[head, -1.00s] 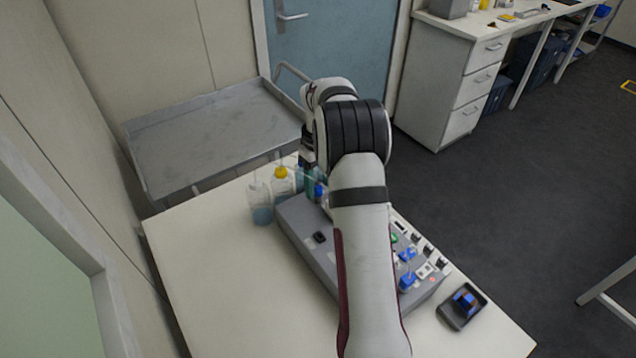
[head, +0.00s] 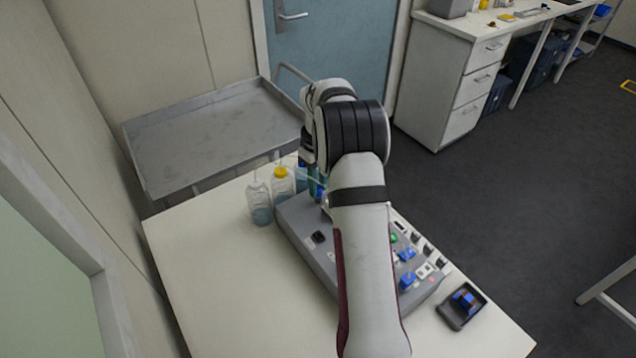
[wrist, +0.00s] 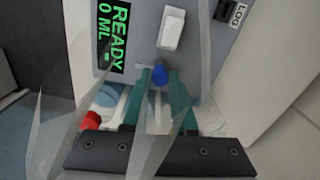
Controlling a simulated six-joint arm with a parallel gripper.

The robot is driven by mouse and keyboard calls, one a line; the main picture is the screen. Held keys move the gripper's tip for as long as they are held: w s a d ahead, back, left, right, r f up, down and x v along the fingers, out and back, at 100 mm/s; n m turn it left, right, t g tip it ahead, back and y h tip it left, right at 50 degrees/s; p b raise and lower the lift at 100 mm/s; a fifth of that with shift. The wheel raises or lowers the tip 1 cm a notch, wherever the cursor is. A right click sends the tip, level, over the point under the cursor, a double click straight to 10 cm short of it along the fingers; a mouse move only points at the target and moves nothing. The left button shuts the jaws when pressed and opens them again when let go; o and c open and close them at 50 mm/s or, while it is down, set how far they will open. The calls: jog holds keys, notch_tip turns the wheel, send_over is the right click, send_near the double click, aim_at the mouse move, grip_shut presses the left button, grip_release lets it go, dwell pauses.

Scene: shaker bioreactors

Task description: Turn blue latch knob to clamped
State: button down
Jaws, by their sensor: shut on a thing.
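The blue latch knob (wrist: 159,75) sits between the teal fingertips of my gripper (wrist: 158,80) in the wrist view, at the edge of the grey unit. My gripper is shut on it. In the head view, the fingers (head: 315,184) show in part beside my arm, with a little blue at their tips; the arm hides much of the rest. I cannot read the knob's position marking. The grey unit (head: 318,262) lies on the white table, and its lit display (wrist: 113,38) reads READY 0 ML.
A clear bottle (head: 260,205) and a yellow-capped bottle (head: 282,184) stand close left of the gripper. Translucent shapes cross the wrist view. Other blue knobs (head: 407,281) are on the unit's right part. A black tray (head: 461,306) lies at right. The table's left side is clear.

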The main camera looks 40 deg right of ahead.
jog(key=m, duration=0.4)
jog(key=shift+m, duration=0.4)
jog(key=m, duration=0.4)
jog(key=shift+m, duration=0.3)
jog(key=m, duration=0.4)
jog(key=shift+m, duration=2.1)
jog(key=c, duration=0.7)
grip_release()
